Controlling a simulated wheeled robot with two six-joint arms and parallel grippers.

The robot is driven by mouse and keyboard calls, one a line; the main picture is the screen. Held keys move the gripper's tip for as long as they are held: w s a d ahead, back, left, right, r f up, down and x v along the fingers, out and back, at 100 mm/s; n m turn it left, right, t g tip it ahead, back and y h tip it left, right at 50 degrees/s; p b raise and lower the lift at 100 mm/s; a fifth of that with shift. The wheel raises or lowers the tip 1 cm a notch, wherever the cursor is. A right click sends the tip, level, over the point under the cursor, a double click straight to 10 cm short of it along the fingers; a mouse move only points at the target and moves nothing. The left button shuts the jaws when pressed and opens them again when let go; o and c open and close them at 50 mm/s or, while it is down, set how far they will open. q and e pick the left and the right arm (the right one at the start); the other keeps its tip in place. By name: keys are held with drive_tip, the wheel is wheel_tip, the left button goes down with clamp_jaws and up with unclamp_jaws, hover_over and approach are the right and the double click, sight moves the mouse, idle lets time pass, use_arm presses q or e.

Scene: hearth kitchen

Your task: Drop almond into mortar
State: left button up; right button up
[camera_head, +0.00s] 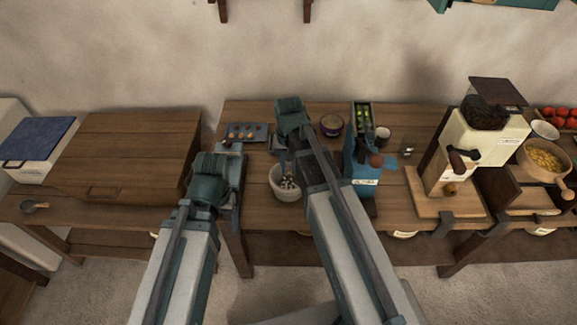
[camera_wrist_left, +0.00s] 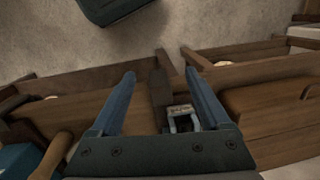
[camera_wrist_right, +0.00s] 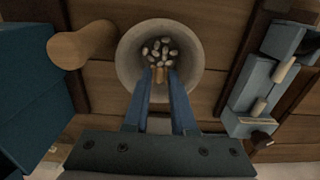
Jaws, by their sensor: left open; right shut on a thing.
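The mortar (camera_head: 283,194) is a pale round bowl near the table's front edge. In the right wrist view the mortar (camera_wrist_right: 125,62) shows from above, with several whitish pieces (camera_wrist_right: 159,50) inside. My right gripper (camera_wrist_right: 160,80) is shut on a small orange-brown almond (camera_wrist_right: 159,74), which appears over the bowl's opening; its height above the pieces is hard to tell. In the head view my right arm hides most of that gripper. My left gripper (camera_wrist_left: 160,80) is open and empty, left of the mortar.
A dark tray (camera_head: 262,128) with several orange-brown pieces lies behind the mortar. A blue device (camera_head: 361,178) stands close on the right, near a dark round pot (camera_head: 331,124). A grinder (camera_head: 470,140) is farther right. A wooden box (camera_head: 130,155) fills the left table.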

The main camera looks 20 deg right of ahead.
drive_tip(key=shift+f, duration=0.4)
drive_tip(key=o, duration=0.9)
drive_tip(key=shift+r, duration=0.15)
wheel_tip(320, 180, up, 9)
drive_tip(key=p, duration=0.8)
drive_tip(key=shift+p, duration=0.4)
